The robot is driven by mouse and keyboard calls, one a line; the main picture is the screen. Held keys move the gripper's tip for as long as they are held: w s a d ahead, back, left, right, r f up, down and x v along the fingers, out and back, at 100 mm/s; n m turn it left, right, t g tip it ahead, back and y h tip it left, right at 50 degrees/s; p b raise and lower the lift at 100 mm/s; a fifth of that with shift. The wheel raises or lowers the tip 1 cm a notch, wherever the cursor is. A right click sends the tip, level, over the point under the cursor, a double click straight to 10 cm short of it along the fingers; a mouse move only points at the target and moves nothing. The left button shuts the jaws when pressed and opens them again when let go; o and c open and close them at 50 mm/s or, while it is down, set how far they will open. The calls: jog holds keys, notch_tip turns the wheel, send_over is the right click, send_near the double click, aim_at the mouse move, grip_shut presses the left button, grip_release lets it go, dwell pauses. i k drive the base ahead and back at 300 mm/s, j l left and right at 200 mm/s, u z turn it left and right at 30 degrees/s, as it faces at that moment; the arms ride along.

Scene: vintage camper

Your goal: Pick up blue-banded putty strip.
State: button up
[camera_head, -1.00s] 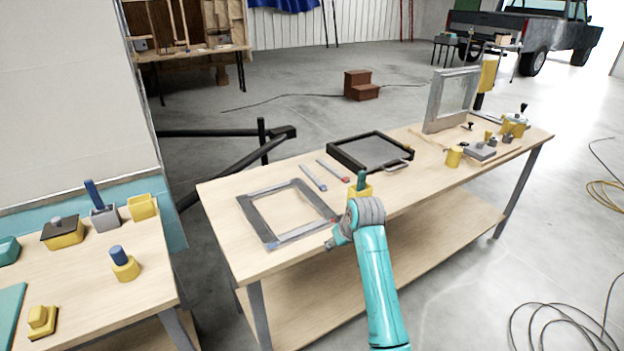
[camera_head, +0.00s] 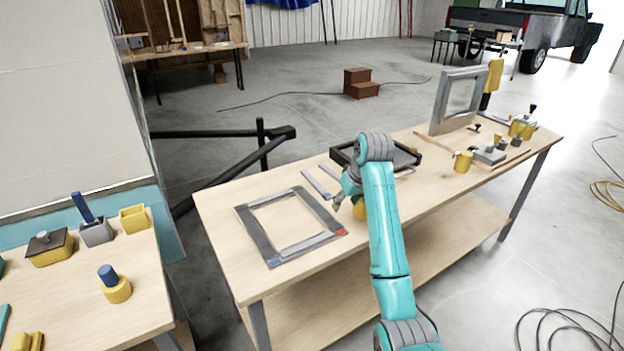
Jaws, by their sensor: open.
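A flat grey frame (camera_head: 250,225) lies on the long wooden workbench. A small blue mark (camera_head: 275,262) shows at its near-left corner and a red mark (camera_head: 340,233) at its near-right corner. I cannot tell whether the blue mark is the putty strip's band. Two thin grey strips lie just beyond the frame: the left strip (camera_head: 315,184) is mostly visible, and the right strip (camera_head: 328,170) is partly hidden by my arm. Their bands are too small to read. My gripper (camera_head: 346,208) is open above the bench, right of the frame and close to the strips, touching neither as far as I see.
An upright framed pane (camera_head: 458,98) and several tools stand at the bench's right. A second table (camera_head: 60,300) with yellow containers is at left.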

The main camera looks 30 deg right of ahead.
aim_at(316, 185)
jog(key=i+l, duration=0.15)
jog(key=i, duration=0.2)
jog(key=i+l, duration=0.1)
jog(key=i, duration=0.6)
